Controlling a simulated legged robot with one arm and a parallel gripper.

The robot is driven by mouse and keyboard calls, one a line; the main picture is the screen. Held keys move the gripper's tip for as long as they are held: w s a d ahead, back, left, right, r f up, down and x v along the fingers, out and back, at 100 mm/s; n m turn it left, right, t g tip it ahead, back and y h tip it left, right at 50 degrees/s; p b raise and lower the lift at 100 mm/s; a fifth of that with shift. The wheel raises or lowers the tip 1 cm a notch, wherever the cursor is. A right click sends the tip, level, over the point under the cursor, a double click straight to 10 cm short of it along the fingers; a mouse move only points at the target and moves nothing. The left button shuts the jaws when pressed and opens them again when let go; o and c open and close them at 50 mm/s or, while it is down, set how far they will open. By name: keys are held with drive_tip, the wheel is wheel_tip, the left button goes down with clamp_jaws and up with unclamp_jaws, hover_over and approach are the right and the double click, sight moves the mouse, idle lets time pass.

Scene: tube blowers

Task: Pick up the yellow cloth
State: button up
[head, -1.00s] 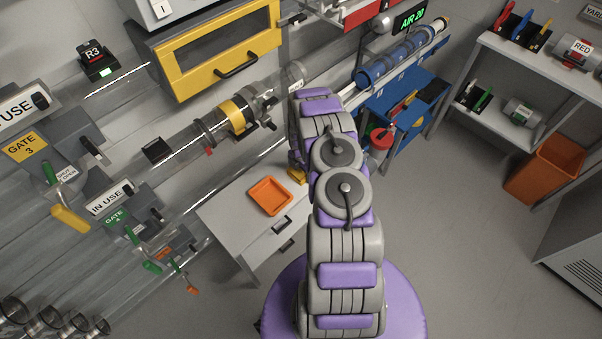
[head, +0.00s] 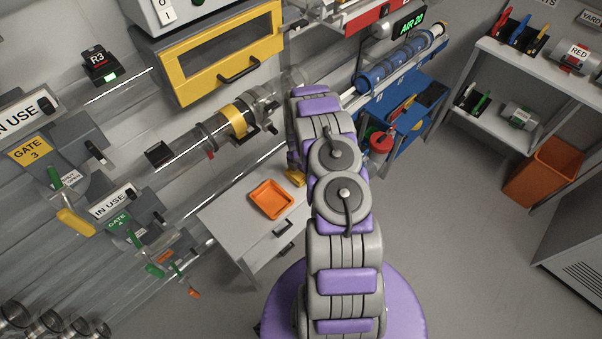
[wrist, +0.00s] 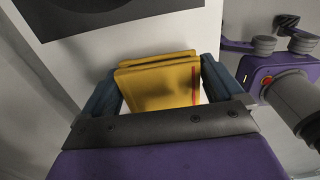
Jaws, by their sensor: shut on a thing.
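The yellow cloth (wrist: 160,84) is folded and sits between the two fingers of my gripper (wrist: 159,72) in the wrist view. My gripper is shut on it, with one dark finger along each side. A thin red stripe shows near the cloth's right side. In the head view a small part of the yellow cloth (head: 296,178) shows just left of my arm, at the right end of the grey table. My gripper is hidden behind my arm there.
An orange tray (head: 271,199) lies on the grey table (head: 225,215) left of the cloth. Transparent tubes and a yellow-framed cabinet (head: 222,55) are beyond it. A blue cart (head: 405,120) stands right of my arm.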

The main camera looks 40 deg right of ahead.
drive_tip(key=s+d+r+p, duration=0.1)
drive_tip(key=s+d, duration=0.2)
drive_tip(key=s, duration=0.4)
drive_tip(key=s+d+r+p, duration=0.1)
drive_tip(key=s+d, duration=0.2)
drive_tip(key=s, duration=0.4)
drive_tip(key=shift+s+r, duration=0.2)
drive_tip(key=shift+s, duration=0.2)
